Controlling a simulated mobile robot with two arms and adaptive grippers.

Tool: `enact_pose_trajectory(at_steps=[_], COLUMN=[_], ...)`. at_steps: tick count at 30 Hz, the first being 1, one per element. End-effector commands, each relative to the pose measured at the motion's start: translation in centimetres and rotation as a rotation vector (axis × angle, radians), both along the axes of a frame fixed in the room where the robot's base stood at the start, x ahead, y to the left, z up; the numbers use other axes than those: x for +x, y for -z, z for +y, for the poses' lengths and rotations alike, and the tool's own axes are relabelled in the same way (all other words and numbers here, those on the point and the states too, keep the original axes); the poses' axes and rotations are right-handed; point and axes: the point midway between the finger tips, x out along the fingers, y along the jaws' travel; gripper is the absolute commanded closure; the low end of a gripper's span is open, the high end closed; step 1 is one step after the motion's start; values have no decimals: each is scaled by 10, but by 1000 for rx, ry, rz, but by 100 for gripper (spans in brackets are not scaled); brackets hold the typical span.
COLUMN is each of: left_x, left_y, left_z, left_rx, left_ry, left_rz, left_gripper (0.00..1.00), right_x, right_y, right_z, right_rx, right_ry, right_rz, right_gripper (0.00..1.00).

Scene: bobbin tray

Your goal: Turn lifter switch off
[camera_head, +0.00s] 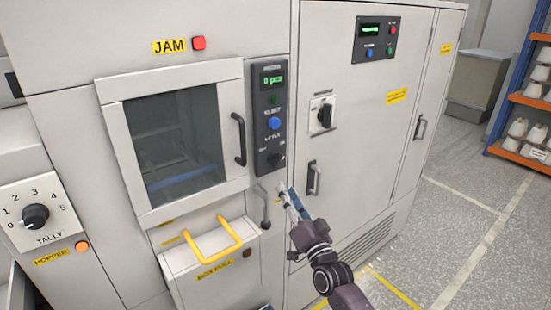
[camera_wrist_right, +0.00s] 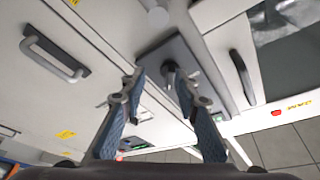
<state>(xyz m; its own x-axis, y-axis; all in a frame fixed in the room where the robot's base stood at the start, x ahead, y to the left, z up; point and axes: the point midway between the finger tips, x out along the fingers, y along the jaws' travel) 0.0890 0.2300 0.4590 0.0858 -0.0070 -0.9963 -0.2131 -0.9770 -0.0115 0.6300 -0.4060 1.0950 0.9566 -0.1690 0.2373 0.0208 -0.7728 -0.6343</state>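A dark control panel (camera_head: 257,110) on the machine front carries a small display, a green light, a blue button and a black rotary knob (camera_head: 276,160) at its lower end. The knob's lettering is too small to read, so I cannot tell if it is the lifter switch. My right gripper (camera_head: 286,190) is just below and right of the knob, apart from it. In the right wrist view my right gripper (camera_wrist_right: 161,76) is open and empty, with the knob (camera_wrist_right: 170,72) showing between and beyond the fingertips. My left gripper is not in view.
A black rotary switch (camera_head: 325,115) and a door handle (camera_head: 314,178) are on the cabinet to the right. A windowed door with a black handle (camera_head: 239,139) is left of the panel. A grey lever (camera_head: 264,208) and yellow-handled bin (camera_head: 212,240) are below.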

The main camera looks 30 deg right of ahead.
Motion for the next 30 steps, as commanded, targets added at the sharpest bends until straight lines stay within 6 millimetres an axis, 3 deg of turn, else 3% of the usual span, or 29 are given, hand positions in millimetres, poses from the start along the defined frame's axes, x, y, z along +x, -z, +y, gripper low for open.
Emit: enact_pose_trajectory(at_steps=[3, 9, 18, 30], left_x=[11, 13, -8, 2], left_y=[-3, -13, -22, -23], left_z=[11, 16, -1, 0], left_rx=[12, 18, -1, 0], left_ry=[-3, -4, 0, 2], left_rz=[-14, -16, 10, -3], left_gripper=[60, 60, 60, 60], right_x=[0, 23, 63, 71], right_y=[-28, -42, -51, -52], right_z=[-4, -9, -16, -17], right_rx=[15, 16, 17, 16], right_ry=[1, 1, -1, 0], right_rz=[-53, -62, -60, -59], right_gripper=[71, 71, 71, 71])
